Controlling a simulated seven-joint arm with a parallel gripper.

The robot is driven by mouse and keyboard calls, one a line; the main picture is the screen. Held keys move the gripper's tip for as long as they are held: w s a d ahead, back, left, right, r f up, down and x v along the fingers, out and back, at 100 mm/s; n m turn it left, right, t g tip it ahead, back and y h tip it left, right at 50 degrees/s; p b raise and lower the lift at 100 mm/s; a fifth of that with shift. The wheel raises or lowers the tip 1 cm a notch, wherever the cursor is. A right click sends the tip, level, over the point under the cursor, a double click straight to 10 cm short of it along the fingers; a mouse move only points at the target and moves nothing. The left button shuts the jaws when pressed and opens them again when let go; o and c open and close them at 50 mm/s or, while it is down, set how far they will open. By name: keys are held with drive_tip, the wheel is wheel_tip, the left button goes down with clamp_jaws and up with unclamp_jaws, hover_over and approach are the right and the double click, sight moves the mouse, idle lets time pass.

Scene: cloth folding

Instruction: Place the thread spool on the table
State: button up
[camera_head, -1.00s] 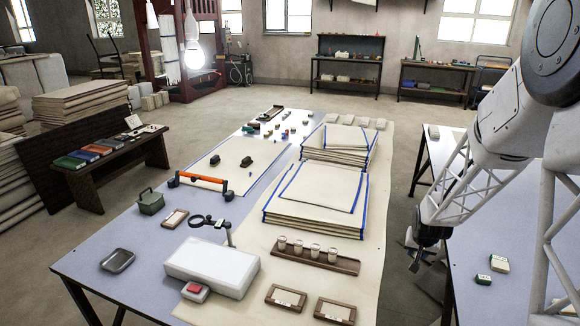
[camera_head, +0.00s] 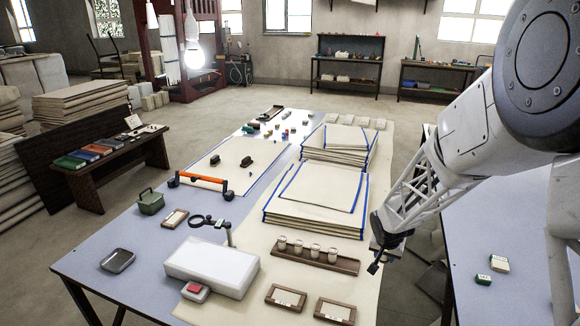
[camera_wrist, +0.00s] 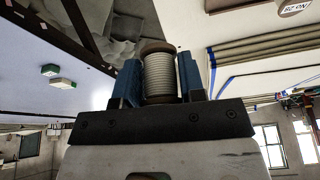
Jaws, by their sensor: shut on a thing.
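The thread spool (camera_wrist: 160,80), wound with pale thread and with brown ends, sits between the two blue fingers of my gripper (camera_wrist: 158,66) in the wrist view. The fingers are shut on its sides. In the head view my gripper (camera_head: 376,262) is a small dark shape near the right edge of the table (camera_head: 95,240), beside the wooden rack. I cannot make out the spool there. The table has a blue-grey top partly covered by cream cloth (camera_head: 262,262).
A wooden rack (camera_head: 350,266) with several small pale pieces lies near the right edge. Stacked blue-edged cloths (camera_head: 315,205) are behind it. A white box (camera_head: 212,266), a magnifier (camera_head: 205,222) and wooden frames (camera_head: 335,311) occupy the front. A second table (camera_head: 500,225) stands right.

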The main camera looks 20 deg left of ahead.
drive_tip(key=shift+m, duration=0.4)
drive_tip(key=shift+s+a+f, duration=0.75)
drive_tip(key=shift+a+f, duration=0.25)
drive_tip(key=shift+f, duration=0.1)
drive_tip(key=shift+s+a+f, duration=0.8)
drive_tip(key=shift+a+f, duration=0.2)
drive_tip(key=shift+f, duration=0.15)
drive_tip(key=shift+s+a+f, duration=0.75)
drive_tip(key=shift+a+f, duration=0.25)
drive_tip(key=shift+f, duration=0.1)
hover_over(352, 255)
drive_tip(key=shift+s+f, duration=0.4)
drive_tip(key=shift+f, duration=0.35)
drive_tip(key=shift+f, duration=1.75)
drive_tip(key=shift+f, duration=0.1)
